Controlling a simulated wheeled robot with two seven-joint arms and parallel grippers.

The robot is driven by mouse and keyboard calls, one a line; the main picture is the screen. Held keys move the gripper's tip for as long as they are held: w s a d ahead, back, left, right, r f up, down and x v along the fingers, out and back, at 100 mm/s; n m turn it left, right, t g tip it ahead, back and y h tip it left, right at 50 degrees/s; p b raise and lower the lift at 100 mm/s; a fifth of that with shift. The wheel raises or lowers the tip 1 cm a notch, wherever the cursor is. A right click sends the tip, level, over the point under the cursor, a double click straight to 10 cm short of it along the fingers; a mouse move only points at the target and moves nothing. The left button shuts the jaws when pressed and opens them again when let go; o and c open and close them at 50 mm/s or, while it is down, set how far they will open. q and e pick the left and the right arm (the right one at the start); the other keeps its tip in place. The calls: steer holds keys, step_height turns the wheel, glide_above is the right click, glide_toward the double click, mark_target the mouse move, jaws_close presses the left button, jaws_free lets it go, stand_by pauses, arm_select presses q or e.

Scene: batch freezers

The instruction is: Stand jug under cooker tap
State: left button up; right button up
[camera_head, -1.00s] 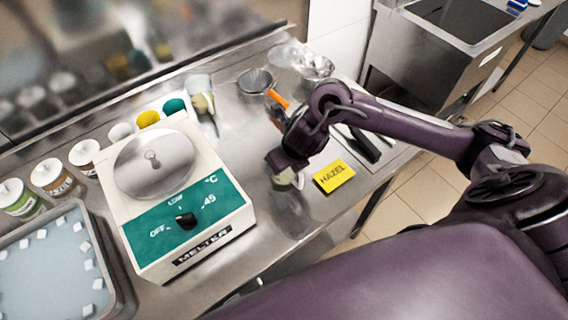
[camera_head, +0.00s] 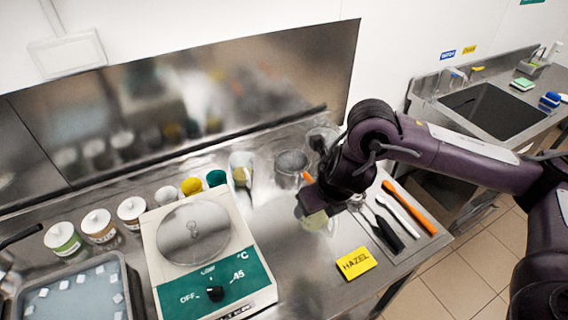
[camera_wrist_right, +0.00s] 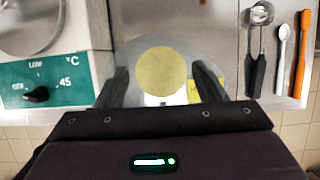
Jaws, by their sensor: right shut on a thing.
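My right gripper (camera_head: 314,214) is over the steel counter, to the right of the melter. In the wrist view the right gripper (camera_wrist_right: 162,86) has a finger on each side of a round vessel with a pale yellow top face (camera_wrist_right: 162,71), apparently the jug. In the head view only a pale, translucent part of this jug (camera_head: 316,222) shows below the gripper. I cannot tell whether its base touches the counter. I cannot make out a cooker tap for certain. A dark bent handle or pipe (camera_head: 20,236) shows at the left edge. My left gripper is not in view.
The white melter (camera_head: 262,298) stands left of the jug. A yellow HAZEL card (camera_head: 356,263) lies in front. Clear vessel (camera_head: 241,168), metal cup (camera_head: 291,168) and lidded tubs (camera_head: 98,227) stand behind. Utensils (camera_head: 410,208) lie right. A tray (camera_head: 128,290) is front left.

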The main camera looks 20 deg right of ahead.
steer(key=shift+r, duration=0.1)
steer(key=a+f+m, duration=0.1)
steer(key=a+f+m+h+b, duration=0.1)
steer(key=m, duration=0.1)
steer(key=shift+s+b, duration=0.3)
steer(key=s+f+m+g+b, duration=0.2)
steer(key=f+m+g+b, duration=0.2)
steer(key=m, duration=1.3)
steer(key=s+f+m+g+b, duration=0.3)
steer(key=f+m+g+b, duration=0.1)
steer(key=m, duration=1.3)
steer(key=shift+s+a+m+g+b, duration=0.2)
steer(key=shift+a+m+g+b, duration=0.25)
steer(key=shift+b, duration=0.45)
steer(key=shift+d, duration=0.1)
steer(key=shift+s, duration=0.1)
